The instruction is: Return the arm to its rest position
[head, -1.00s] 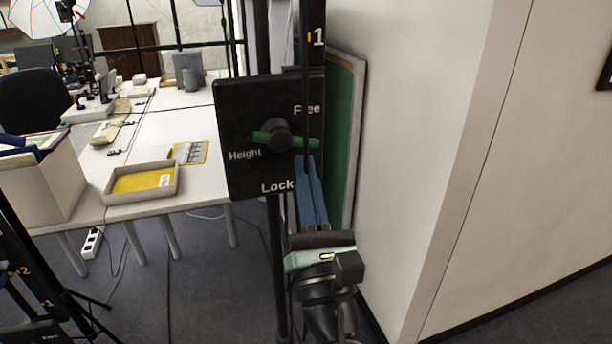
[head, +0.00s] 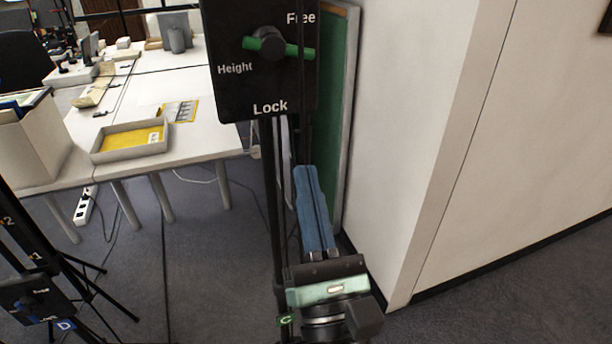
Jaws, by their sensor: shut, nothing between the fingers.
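My gripper (head: 306,172) is in the middle of the head view, with its two long blue fingers side by side and shut. Nothing shows between them. Its pale green and dark wrist part is nearer the camera, at the bottom of the view. The fingers point away from me, below a black panel (head: 262,85) marked Free, Height and Lock. The panel's green-handled knob (head: 279,46) lies about level. I cannot tell whether the gripper touches the dark pole beside it.
A white wall corner (head: 420,130) and a green board (head: 334,120) stand close to the right of my gripper. A white table (head: 190,146) with a shallow tray (head: 128,152) is at the left. A second dark stand (head: 40,255) is at lower left. Dark carpet lies open between.

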